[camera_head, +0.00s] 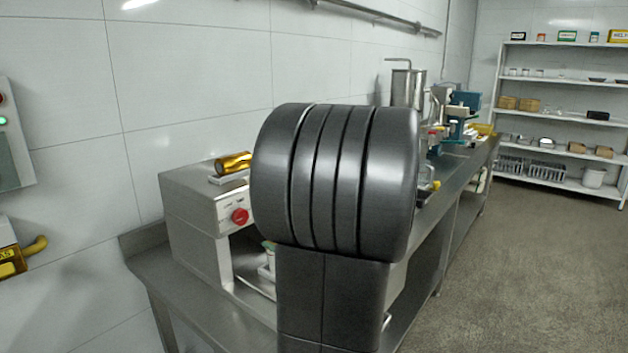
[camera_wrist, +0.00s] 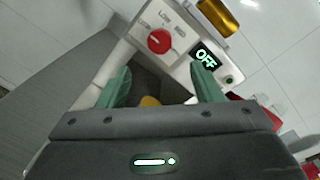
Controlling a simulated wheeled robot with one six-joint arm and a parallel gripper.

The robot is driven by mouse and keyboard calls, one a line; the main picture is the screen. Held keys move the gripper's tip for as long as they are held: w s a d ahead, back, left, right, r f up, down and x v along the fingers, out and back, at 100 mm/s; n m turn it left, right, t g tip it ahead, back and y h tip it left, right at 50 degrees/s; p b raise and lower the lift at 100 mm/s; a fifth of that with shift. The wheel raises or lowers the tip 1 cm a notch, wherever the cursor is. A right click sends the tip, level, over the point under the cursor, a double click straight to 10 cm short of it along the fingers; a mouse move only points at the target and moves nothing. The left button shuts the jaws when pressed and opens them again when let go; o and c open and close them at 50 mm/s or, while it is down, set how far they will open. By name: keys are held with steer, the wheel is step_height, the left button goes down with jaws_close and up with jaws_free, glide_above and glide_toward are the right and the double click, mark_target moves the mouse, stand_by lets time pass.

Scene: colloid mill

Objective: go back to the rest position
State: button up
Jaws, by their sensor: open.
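My gripper (camera_wrist: 160,84) is open in the wrist view, its two green fingers spread apart with nothing held between them. It faces the front of a light grey machine (camera_wrist: 185,50), close to a red knob (camera_wrist: 160,41) and a small display (camera_wrist: 206,58) reading OFF. A small yellow thing (camera_wrist: 150,101) shows beyond the fingers, partly hidden by the gripper body. In the head view my dark arm fills the middle and hides the gripper. The same machine (camera_head: 190,205) stands left of the arm on a steel bench, with its red knob (camera_head: 239,216) visible.
A gold cylinder (camera_head: 234,163) lies on top of the machine. The steel bench (camera_head: 160,283) runs along the tiled wall, with a metal vessel (camera_head: 408,88) and a blue device (camera_head: 463,105) farther back. A shelf rack (camera_head: 560,98) stands at the back right. The floor on the right is clear.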

steer(key=p+x, duration=0.1)
steer(key=x, duration=0.9)
steer(key=shift+w+a, duration=0.15)
steer(key=shift+a, duration=0.1)
steer(key=shift+w+a+r+p, duration=0.15)
steer(key=shift+r+p, duration=0.05)
steer(key=shift+p, duration=0.4)
steer(key=shift+m+p, duration=0.7)
steer(key=shift+p, duration=0.2)
steer(key=m+p, duration=0.5)
steer(key=p, duration=0.4)
steer(key=shift+d+m+p, duration=0.2)
steer(key=shift+m+p, duration=0.3)
steer(key=shift+p, duration=0.1)
steer(key=b, duration=0.3)
glide_toward(243, 216)
steer(key=shift+s+d+f, duration=0.2)
steer(key=shift+s+d, duration=0.35)
steer(key=shift+d, duration=0.2)
steer(key=shift+s+d+f, duration=0.2)
steer(key=shift+s+d, duration=0.3)
steer(key=shift+d, duration=0.25)
steer(key=shift+y, duration=0.3)
